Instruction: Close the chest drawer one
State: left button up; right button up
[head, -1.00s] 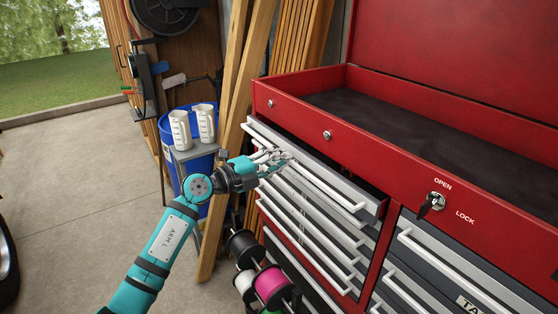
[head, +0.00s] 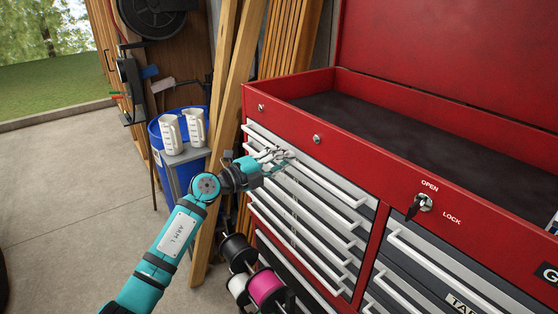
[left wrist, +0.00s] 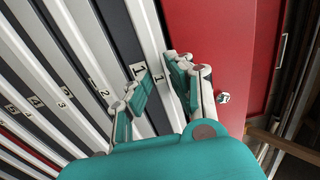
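Drawer one (head: 349,185) is the top grey drawer in the left column of the red tool chest (head: 385,165). It looks flush or nearly flush with the chest front. Its white handle runs along the front. My left gripper (head: 276,156) is at the far-left part of this drawer front. In the left wrist view the fingers of my left gripper (left wrist: 163,90) stand apart, close to the drawer front and its handle, next to a "1" label (left wrist: 139,70). Nothing is gripped that I can see; exact contact is unclear. My right gripper is not in view.
Lower drawers (head: 305,225) with white handles look shut. A key (head: 419,205) sticks out of the chest's lock. Spools (head: 265,287) stand by the chest's lower left. Wooden planks (head: 224,140) lean behind my arm. A blue bin (head: 163,140) and two white jugs (head: 194,127) stand left; the floor there is clear.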

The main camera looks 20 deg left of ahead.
pick_arm(q)
jog(key=shift+o, duration=1.4)
jog(key=shift+w+d+f, duration=0.1)
jog(key=shift+w+d, duration=0.05)
jog(key=v, duration=1.2)
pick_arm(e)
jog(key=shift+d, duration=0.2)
